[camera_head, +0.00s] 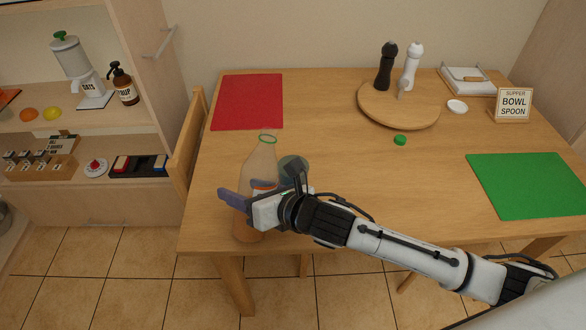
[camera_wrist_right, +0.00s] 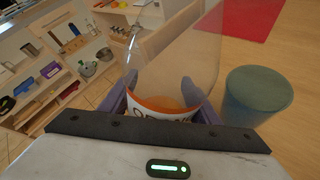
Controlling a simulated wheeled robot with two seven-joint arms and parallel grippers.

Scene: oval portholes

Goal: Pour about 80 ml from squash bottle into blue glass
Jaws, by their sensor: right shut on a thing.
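The squash bottle (camera_head: 261,163) is clear, with a green ring at its open mouth, an orange and white label and orange liquid low inside. It stands roughly upright near the table's front left; I cannot tell whether its base touches the table. My right gripper (camera_head: 243,199) is shut around the bottle's lower body. The wrist view shows the label (camera_wrist_right: 160,107) between the fingers. The blue glass (camera_head: 291,163), teal-looking, stands just behind and right of the bottle, partly hidden by my gripper. My left gripper is out of view.
A green cap (camera_head: 400,140) lies mid-table. A red mat (camera_head: 248,101) is at the back left, a green mat (camera_head: 530,184) at the right. A round wooden board (camera_head: 398,107) holds two mills. A chair (camera_head: 190,140) and shelves stand left.

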